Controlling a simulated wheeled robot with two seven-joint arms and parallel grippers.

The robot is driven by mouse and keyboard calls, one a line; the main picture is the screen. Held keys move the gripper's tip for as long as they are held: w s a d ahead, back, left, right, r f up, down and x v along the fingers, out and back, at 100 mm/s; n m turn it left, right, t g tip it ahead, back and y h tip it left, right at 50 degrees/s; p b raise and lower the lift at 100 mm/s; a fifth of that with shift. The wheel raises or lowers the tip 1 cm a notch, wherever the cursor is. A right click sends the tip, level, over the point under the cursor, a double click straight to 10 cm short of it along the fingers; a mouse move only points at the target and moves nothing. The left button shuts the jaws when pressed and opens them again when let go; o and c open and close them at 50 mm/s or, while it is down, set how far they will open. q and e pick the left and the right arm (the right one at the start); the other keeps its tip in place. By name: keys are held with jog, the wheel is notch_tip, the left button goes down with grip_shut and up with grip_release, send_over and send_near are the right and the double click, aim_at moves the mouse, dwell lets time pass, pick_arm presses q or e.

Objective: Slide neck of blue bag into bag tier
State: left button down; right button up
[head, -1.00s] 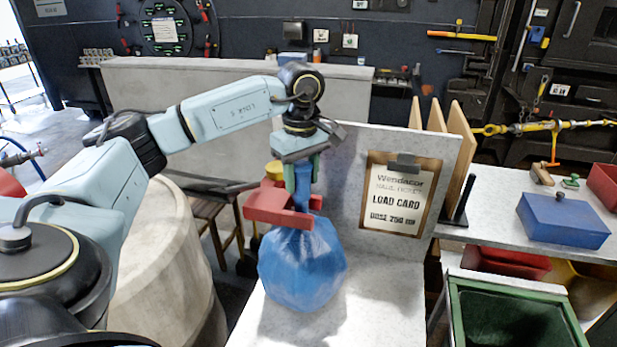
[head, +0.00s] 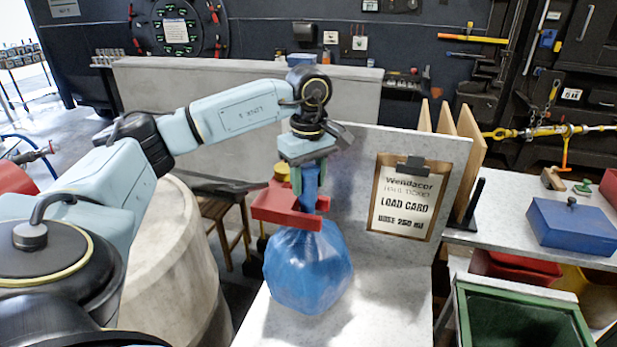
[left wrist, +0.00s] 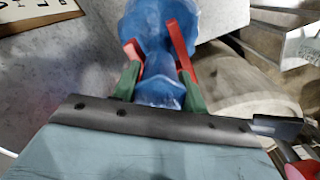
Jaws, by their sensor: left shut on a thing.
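The blue bag (head: 307,272) is full and round and sits on the pale bench top, its neck (head: 310,187) pointing up. My left gripper (head: 310,180) has green fingers and is shut on the neck, above the red bag tier (head: 285,206). The neck stands at the tier's open slot, with red prongs on both sides of it. In the left wrist view, the neck (left wrist: 158,66) shows between my left fingers (left wrist: 158,82), with a red prong (left wrist: 181,50) on each side. How deep the neck sits in the slot is hard to tell. My right gripper is not in view.
A load card on a clipboard (head: 408,196) hangs on the grey panel right of the bag. A blue box (head: 572,227) lies on the right-hand bench, above a green bin (head: 520,320). A large pale drum (head: 175,262) stands left. The bench front is clear.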

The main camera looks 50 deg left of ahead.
pick_arm(q)
jog(key=c, duration=0.7)
grip_release()
jog(key=shift+o, duration=0.3)
jog(key=o, duration=0.6)
jog(key=shift+c, duration=0.2)
notch_tip(320, 180, up, 8)
jog(key=p, duration=0.6)
jog(key=shift+d, duration=0.1)
